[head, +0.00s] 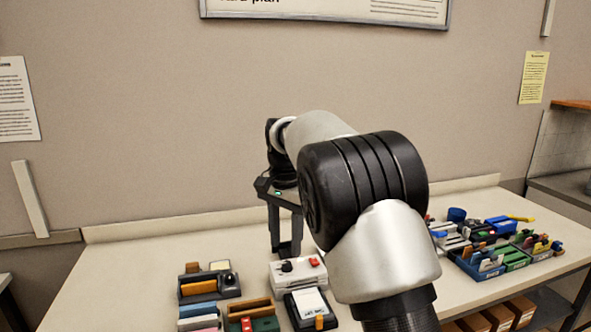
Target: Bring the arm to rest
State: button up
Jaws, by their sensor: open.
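My arm rises from the bottom right of the head view and reaches forward over the table (130,262). My gripper (286,250) hangs at the arm's far end, pointing down, with its two dark fingers apart and nothing seen between them. A small green light shows on its body. Its fingertips are just behind a white box (298,273) with a black knob and a red part on top. I cannot tell how high they are above the table. My arm hides part of the table's middle and right.
Small trays and blocks (200,287) lie left of the white box, and a dark holder with a white card (310,304) lies in front. Several blue and green bins (480,262) crowd the table's right. The table's left is bare. A wall stands close behind.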

jog(key=s+d+r+n+t+y, duration=0.1)
jog(key=s+d+r+n, duration=0.1)
jog(key=s+d+r, duration=0.4)
jog(key=s+d+r+n+t, duration=0.2)
jog(key=s+d+r, duration=0.3)
jog(key=s, duration=0.4)
jog(key=s+d+f+n+t, duration=0.1)
jog(key=s+d+f, duration=0.1)
jog(key=s, duration=0.6)
jog(key=s+d+f+n+t+h, duration=0.1)
jog(key=s+d+f+n, duration=0.1)
jog(key=s, duration=0.6)
jog(key=shift+d+f+n+t, duration=0.3)
jog(key=shift+d+f, duration=0.4)
